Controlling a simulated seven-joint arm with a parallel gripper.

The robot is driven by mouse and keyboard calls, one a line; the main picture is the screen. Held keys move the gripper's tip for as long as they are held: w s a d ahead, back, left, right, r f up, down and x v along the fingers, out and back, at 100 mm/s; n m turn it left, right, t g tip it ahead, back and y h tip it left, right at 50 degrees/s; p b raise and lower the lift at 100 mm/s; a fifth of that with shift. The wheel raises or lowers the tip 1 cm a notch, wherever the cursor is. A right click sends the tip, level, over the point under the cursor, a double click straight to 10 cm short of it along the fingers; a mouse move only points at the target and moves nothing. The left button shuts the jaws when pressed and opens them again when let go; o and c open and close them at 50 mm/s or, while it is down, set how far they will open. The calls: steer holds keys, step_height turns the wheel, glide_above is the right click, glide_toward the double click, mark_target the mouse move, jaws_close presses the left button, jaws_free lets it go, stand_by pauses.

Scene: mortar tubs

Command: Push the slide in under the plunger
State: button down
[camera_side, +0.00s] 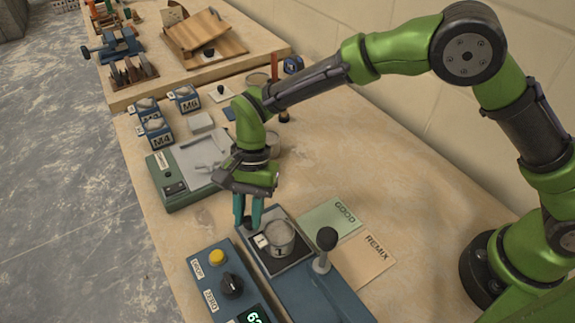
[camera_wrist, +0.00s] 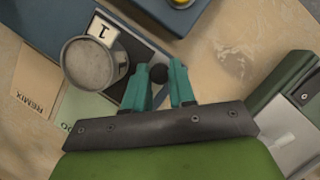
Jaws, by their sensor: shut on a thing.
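My gripper (camera_side: 248,221) is shut on a small dark knob (camera_wrist: 158,73) at the near end of the slide, between its teal fingers in the wrist view. The slide is a dark plate (camera_side: 270,264) with a pale edge on a blue base (camera_side: 318,292). A round grey tub (camera_side: 281,240) with a "1" label stands on the slide; its filled top (camera_wrist: 89,63) shows in the wrist view.
A blue control box (camera_side: 228,284) with a yellow button stands left of the base. GOOD (camera_side: 330,215) and REMIX (camera_side: 364,262) cards lie to the right. A green scale (camera_side: 180,182) and labelled blocks (camera_side: 158,132) stand farther back.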

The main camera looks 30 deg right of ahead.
glide_above(283, 276)
steer(key=shift+s+a, duration=0.1)
steer(key=shift+s, duration=0.05)
steer(key=c, duration=1)
jaws_free()
steer(key=shift+o, duration=0.2)
steer(key=shift+w+r, duration=0.2)
steer(key=v, duration=1.6)
steer(key=shift+r, duration=0.2)
